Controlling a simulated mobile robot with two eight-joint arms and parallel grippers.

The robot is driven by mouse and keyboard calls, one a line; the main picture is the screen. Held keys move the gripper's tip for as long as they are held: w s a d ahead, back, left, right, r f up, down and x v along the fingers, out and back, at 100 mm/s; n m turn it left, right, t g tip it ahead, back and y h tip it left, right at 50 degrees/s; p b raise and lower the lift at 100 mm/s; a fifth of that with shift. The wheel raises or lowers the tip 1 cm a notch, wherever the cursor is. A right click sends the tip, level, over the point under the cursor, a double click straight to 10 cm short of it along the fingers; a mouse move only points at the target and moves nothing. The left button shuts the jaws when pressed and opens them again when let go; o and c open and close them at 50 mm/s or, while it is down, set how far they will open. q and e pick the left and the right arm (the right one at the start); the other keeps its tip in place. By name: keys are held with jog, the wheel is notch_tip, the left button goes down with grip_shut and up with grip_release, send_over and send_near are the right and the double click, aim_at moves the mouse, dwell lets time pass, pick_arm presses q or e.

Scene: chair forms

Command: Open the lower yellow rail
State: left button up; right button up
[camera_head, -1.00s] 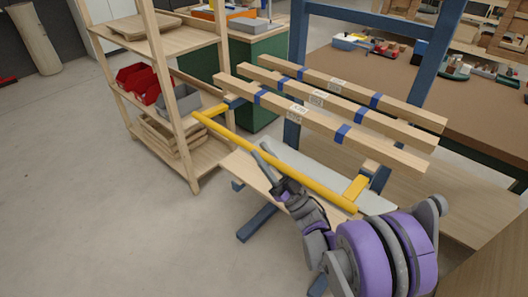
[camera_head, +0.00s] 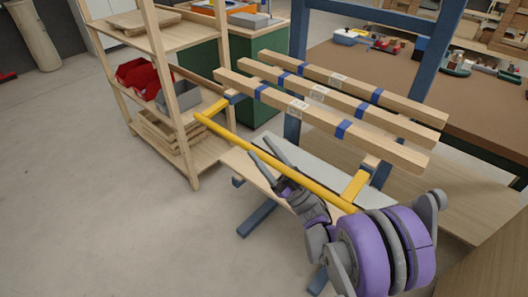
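The yellow rail (camera_head: 318,190) is a long bar running diagonally below the wooden beams. Short yellow side arms join it at its far-left end and near its right end. A pale panel lies behind it. My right gripper (camera_head: 258,145) reaches up from the lower right to the middle of the rail. Its two grey fingers are spread, one on each side of the bar as seen here. I cannot tell whether they touch it. My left gripper is out of view.
Several wooden beams with blue bands (camera_head: 330,122) lie above the rail on a blue frame (camera_head: 299,40). A wooden shelf (camera_head: 190,158) with red and grey bins stands close to the rail's left end.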

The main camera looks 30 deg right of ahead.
jog(key=v, duration=1)
jog(key=shift+s+f, duration=0.25)
jog(key=shift+f, duration=0.05)
jog(key=shift+d, duration=0.1)
